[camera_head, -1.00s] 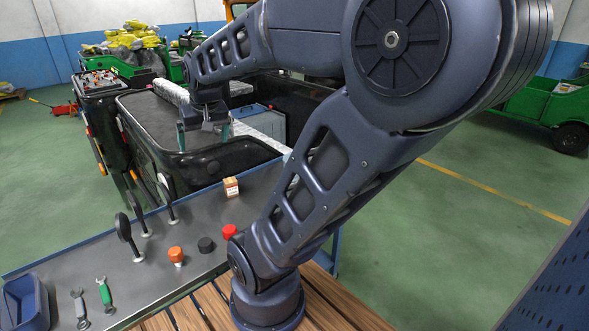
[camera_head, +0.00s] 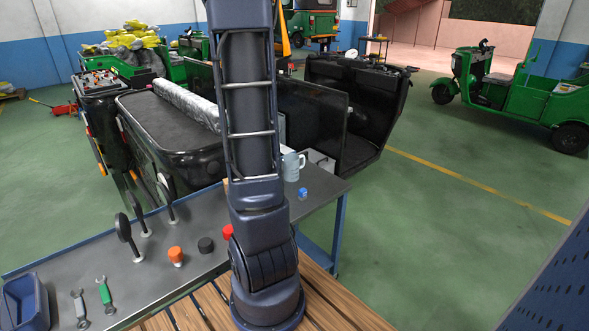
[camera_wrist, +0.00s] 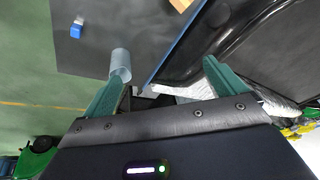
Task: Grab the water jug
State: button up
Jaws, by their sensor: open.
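The water jug (camera_head: 291,167) is pale blue-grey with a handle on its right side. It stands upright near the far right end of the grey workbench top (camera_head: 325,185). In the wrist view the jug (camera_wrist: 121,63) shows near the tip of the left finger, seen from above; I cannot tell whether they touch. My gripper (camera_wrist: 160,76) is open, with green fingers spread wide and nothing between them. The gripper is out of the head view, where my arm stands upright in the middle.
Levers (camera_head: 124,228), an orange knob (camera_head: 176,255), a black knob (camera_head: 206,245) and wrenches (camera_head: 105,293) are on the bench's left. A dark vehicle body (camera_head: 180,135) stands behind. A wooden box (camera_wrist: 180,5) shows in the wrist view.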

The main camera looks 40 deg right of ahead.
jog(key=w+d+f+m+h, duration=0.1)
jog(key=w+d+f+m, duration=0.1)
jog(key=d+f, duration=0.7)
jog(key=m+g+h, duration=0.1)
jog(key=m+g, duration=0.1)
jog(key=m, duration=0.1)
send_near(292, 160)
jog(key=shift+h, duration=0.3)
jog(key=shift+s+d+f, duration=0.2)
jog(key=shift+d+f, duration=0.1)
jog(key=shift+f, duration=1.1)
jog(key=shift+s+d+f, duration=0.2)
jog(key=shift+d+f, duration=0.1)
jog(key=shift+f, duration=1.05)
jog(key=shift+s+d+f, duration=0.2)
jog(key=shift+d+f, duration=0.05)
jog(key=shift+f, duration=1.15)
jog(key=c, duration=1.2)
jog(key=shift+r, duration=0.2)
jog(key=shift+r, duration=9.75)
